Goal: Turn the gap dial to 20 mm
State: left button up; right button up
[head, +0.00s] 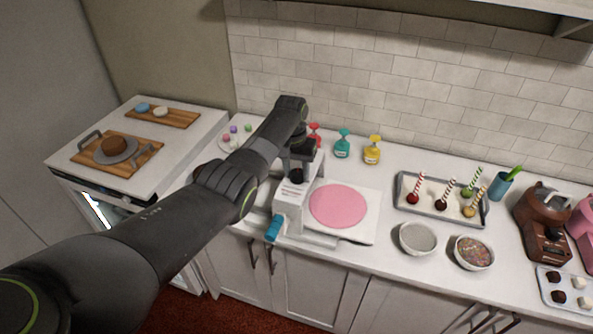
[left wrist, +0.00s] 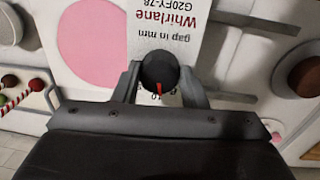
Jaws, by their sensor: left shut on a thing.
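The gap dial (left wrist: 158,68) is a dark round knob on the white machine (head: 288,208). In the left wrist view its panel (left wrist: 185,14) reads upside down "Whirlane G20FY-78, gap in mm". A red pointer mark on the dial points toward the bottom of that view. The scale numbers are mostly covered by the dial and my fingers, so I cannot read the setting. My left gripper (left wrist: 160,84) is shut on the dial, one finger on each side. In the head view my left gripper (head: 298,165) comes down over the machine. My right gripper is not in view.
A pink disc (head: 338,206) lies on the machine's white bed, and a teal handle (head: 273,229) sticks out in front. Bottles (head: 372,150) stand behind. A tray of cake pops (head: 419,216) and bowls (head: 418,238) are to the right. A stove (head: 190,140) stands left.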

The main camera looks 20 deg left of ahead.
pick_arm(q)
jog(key=m+b, duration=0.1)
jog(key=m, duration=0.4)
jog(key=shift+w+m, duration=0.1)
jog(key=shift+m, duration=0.2)
jog(key=m+b, duration=0.1)
jog(key=m, duration=0.4)
jog(key=shift+g, duration=0.3)
jog(key=m+b, duration=0.1)
jog(key=m, duration=0.4)
jog(key=shift+d+y, duration=0.15)
jog(key=shift+y, duration=0.15)
jog(key=m, duration=0.4)
jog(key=shift+m, duration=0.3)
jog(key=o, duration=1)
jog(key=shift+c, duration=0.2)
jog(key=shift+d, duration=0.1)
